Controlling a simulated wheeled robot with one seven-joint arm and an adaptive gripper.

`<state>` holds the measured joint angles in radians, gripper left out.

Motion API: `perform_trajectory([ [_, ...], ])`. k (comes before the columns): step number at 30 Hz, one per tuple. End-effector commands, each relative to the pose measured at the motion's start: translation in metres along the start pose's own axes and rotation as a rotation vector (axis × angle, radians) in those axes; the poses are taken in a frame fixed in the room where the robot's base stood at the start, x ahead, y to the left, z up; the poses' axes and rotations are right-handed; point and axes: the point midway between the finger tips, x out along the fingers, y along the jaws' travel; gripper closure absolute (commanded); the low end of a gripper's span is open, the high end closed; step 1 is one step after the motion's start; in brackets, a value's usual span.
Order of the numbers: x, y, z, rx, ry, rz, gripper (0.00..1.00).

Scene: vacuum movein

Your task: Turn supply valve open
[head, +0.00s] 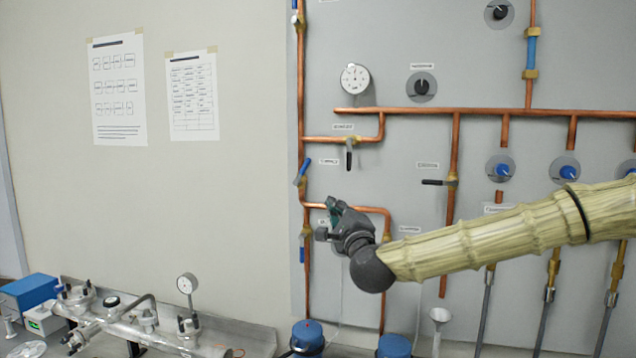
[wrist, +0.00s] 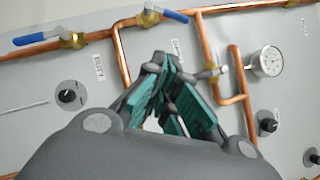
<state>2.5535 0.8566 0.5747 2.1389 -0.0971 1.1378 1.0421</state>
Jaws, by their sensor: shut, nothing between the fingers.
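Several lever valves sit on the copper pipes of the grey panel; their labels are too small to read, so I cannot tell which is the supply valve. A blue-handled valve (head: 301,172) is on the left vertical pipe, its lever slanted. Another blue-handled valve (head: 303,249) is lower on that pipe, its lever upright. A dark-handled valve (head: 349,156) hangs its lever down from a short horizontal pipe. My gripper (head: 330,213) is shut and empty in front of the panel, below and right of the slanted lever. In the wrist view, my gripper (wrist: 172,72) partly covers the pipes.
A dial gauge (head: 354,78) and black knobs (head: 422,86) sit on the panel, with blue knobs (head: 500,168) to the right. Another dark lever (head: 434,182) points left above my arm. The wall left of the panel is clear except for papers (head: 117,90).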

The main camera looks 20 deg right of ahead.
Motion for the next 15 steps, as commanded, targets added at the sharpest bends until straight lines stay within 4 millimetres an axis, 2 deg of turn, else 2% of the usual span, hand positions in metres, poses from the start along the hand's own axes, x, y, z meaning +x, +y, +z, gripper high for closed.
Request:
perform_trajectory([
  [3,0.005,-0.013,0.001,0.021,0.002,-0.021,1.00],
  [8,0.021,-0.015,0.001,0.022,0.003,-0.022,1.00],
  [15,0.060,-0.017,0.002,0.019,0.002,-0.021,1.00],
])
